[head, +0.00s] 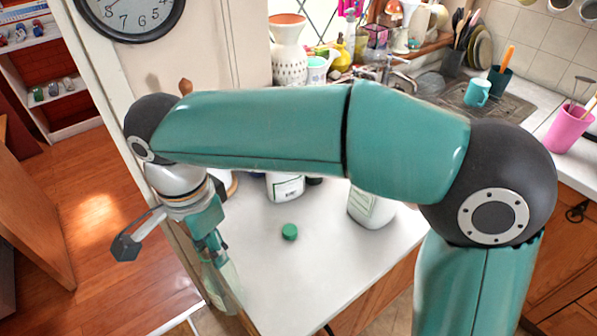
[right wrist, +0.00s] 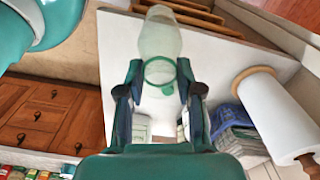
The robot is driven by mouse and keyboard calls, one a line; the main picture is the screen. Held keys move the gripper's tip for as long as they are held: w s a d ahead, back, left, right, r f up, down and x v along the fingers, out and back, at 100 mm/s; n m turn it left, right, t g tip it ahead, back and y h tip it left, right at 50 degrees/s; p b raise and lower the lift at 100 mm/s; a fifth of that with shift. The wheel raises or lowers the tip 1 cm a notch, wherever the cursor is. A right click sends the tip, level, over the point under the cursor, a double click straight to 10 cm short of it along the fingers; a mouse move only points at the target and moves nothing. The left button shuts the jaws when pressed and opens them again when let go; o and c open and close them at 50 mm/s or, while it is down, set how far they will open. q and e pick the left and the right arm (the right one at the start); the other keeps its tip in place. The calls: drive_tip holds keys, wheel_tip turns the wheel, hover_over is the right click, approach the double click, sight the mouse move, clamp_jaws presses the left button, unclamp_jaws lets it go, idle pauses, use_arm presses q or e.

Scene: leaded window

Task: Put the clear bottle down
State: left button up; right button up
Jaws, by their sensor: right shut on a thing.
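My right gripper (head: 212,248) is shut on the clear bottle (head: 226,286), at the left edge of the white counter (head: 300,275) in the head view. The bottle is pale, see-through and partly hidden by the fingers. In the right wrist view the bottle (right wrist: 160,40) sits between the two fingers of the gripper (right wrist: 158,92) and reaches away past them, with a green ring near the fingers. I cannot tell whether the bottle touches the counter. My left gripper is not in view.
A green cap (head: 289,232) lies on the counter. White labelled containers (head: 286,188) (head: 370,209) stand behind it, partly hidden by my right arm. A paper roll (right wrist: 278,115) and folded cloths (right wrist: 240,130) show in the right wrist view. The counter's front middle is clear.

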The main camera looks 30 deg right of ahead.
drive_tip(key=w+d+b, duration=0.1)
drive_tip(key=d, duration=1.4)
drive_tip(key=w+d+f+b, duration=0.1)
drive_tip(key=d, duration=1.5)
drive_tip(key=shift+w+f, duration=0.25)
drive_tip(key=shift+w, duration=0.05)
drive_tip(key=o, duration=1.2)
drive_tip(key=shift+c, duration=0.2)
